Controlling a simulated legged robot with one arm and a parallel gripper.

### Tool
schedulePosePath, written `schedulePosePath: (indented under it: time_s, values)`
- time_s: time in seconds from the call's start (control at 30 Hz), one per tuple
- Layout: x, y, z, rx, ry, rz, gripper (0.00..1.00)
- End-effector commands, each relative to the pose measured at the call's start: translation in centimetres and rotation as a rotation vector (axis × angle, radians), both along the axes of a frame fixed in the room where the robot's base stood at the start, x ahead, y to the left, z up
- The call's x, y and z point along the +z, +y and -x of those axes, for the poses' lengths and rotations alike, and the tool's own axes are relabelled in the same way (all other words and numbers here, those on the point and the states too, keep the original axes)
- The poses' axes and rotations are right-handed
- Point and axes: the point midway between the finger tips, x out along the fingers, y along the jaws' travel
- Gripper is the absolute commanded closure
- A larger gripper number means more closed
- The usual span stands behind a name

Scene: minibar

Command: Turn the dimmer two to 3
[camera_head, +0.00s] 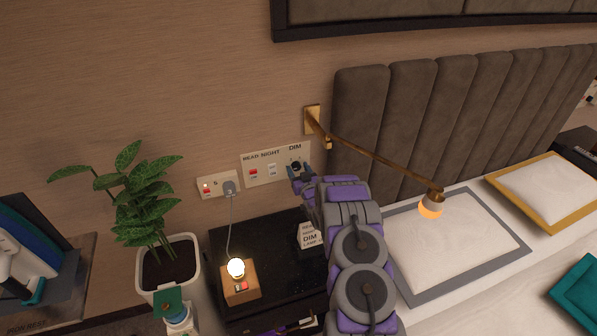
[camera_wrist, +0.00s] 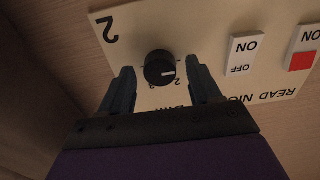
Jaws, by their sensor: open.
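The dimmer is a round black knob (camera_wrist: 159,68) on a cream wall plate (camera_wrist: 225,60), which looks upside down in the wrist view. A short white mark on the knob points to the right there. Small scale digits beside the knob are partly hidden and hard to read. My gripper (camera_wrist: 163,76) is open, with one finger on each side of the knob. The right finger is close to it; I cannot tell whether either touches. In the head view my gripper (camera_head: 300,178) is at the plate (camera_head: 262,174), just below the DIM label, partly covering the knob (camera_head: 295,165).
READ and NIGHT switches (camera_head: 253,173) share the plate. A socket plate with a plug (camera_head: 229,187) is to its left. A brass wall lamp arm (camera_head: 380,157) reaches right above my arm. A black nightstand (camera_head: 258,250) with a lit bulb (camera_head: 236,268) and a plant (camera_head: 150,210) stand below.

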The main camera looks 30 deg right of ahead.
Motion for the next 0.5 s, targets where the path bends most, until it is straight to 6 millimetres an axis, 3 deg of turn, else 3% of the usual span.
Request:
schedulePosePath:
  time_s: [0.17,0.5]
  values:
    - [0.05,0.00,0.00,0.000,-0.001,0.000,0.38]
    - [0.06,-0.02,0.01,0.000,-0.001,0.001,0.71]
